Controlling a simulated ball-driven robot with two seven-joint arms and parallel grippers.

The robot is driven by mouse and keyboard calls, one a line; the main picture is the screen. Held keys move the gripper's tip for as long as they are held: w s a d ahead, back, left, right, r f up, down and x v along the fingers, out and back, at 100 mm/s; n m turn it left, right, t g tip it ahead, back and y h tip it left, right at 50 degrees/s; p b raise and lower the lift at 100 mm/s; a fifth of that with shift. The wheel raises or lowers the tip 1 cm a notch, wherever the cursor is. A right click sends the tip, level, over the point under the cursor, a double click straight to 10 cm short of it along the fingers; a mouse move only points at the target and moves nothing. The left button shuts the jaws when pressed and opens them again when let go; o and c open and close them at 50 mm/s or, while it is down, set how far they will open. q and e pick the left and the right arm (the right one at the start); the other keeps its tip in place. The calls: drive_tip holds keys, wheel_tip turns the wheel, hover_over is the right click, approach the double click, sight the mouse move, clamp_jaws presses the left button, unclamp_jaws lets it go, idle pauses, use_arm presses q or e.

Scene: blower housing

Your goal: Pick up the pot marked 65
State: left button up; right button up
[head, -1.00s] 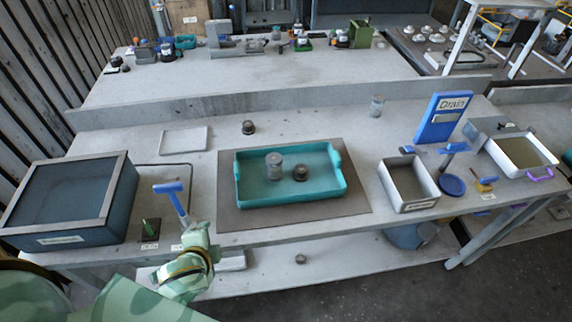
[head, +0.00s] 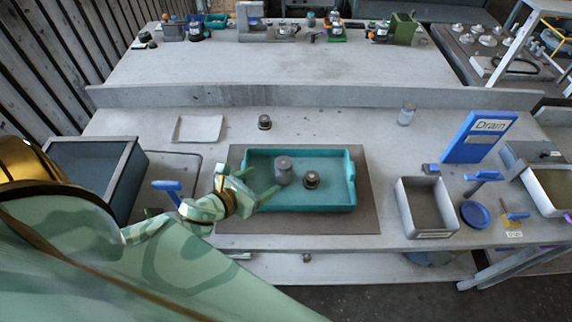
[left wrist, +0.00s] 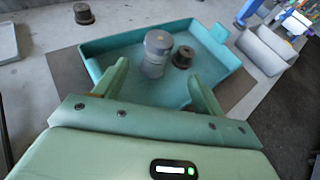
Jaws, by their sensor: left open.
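A teal tray (head: 335,205) on a dark mat holds a tall grey lidded pot (head: 283,170) and, to its right, a shorter dark pot (head: 311,180). Both stand upright; no number is readable on either. My left gripper (head: 262,183) is open and empty, over the tray's left side, just left of the tall pot. In the left wrist view the tall pot (left wrist: 156,55) stands beyond and between the spread fingers, with the dark pot (left wrist: 183,57) beside it. Another dark pot (head: 264,122) stands on the bench behind the tray. My right gripper is not in view.
A white flat tray (head: 198,129) lies at back left. A clear jar (head: 407,113) stands at back right. A grey open bin (head: 425,207), a blue disc (head: 474,215) and a blue Drain sign (head: 478,137) are to the right. A dark-blue box (head: 95,170) is at left.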

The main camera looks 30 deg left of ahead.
sight(278, 171)
use_arm(q)
drive_tip(key=x, duration=0.7)
drive_tip(key=shift+a, duration=0.1)
drive_tip(key=b+x, duration=0.1)
drive_tip(key=x, duration=0.4)
drive_tip(key=shift+w+a, duration=0.1)
drive_tip(key=shift+w, duration=0.2)
drive_tip(key=shift+s, duration=0.1)
drive_tip(key=c, duration=1.2)
